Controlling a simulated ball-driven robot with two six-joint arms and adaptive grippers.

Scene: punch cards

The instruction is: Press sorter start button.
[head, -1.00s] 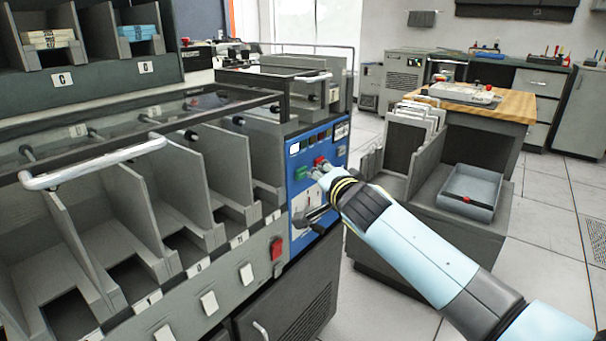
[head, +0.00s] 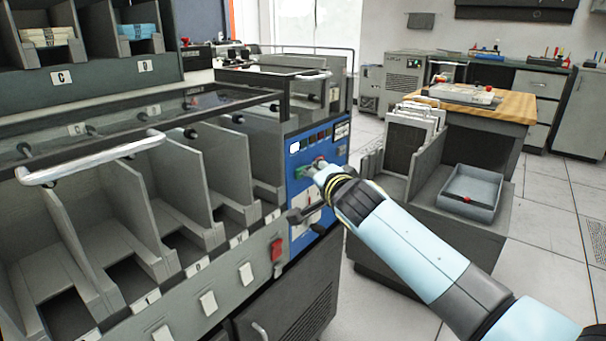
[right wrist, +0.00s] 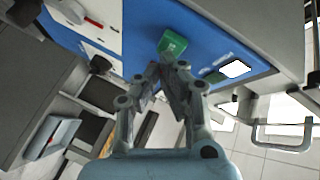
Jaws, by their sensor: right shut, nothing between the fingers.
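The sorter's blue control panel (head: 302,215) is at the right end of the grey sorter in the head view. Its green button (head: 300,172) shows just left of my right gripper (head: 317,167). In the right wrist view the green button (right wrist: 172,43) is just beyond the fingertips of my right gripper (right wrist: 168,64). The fingers are shut and empty. I cannot tell whether the tips touch the button. My left gripper is in neither view.
A white lit square (right wrist: 235,68) is beside the green button. A red switch (head: 277,249) is on the sorter's front. Open floor lies at the far right.

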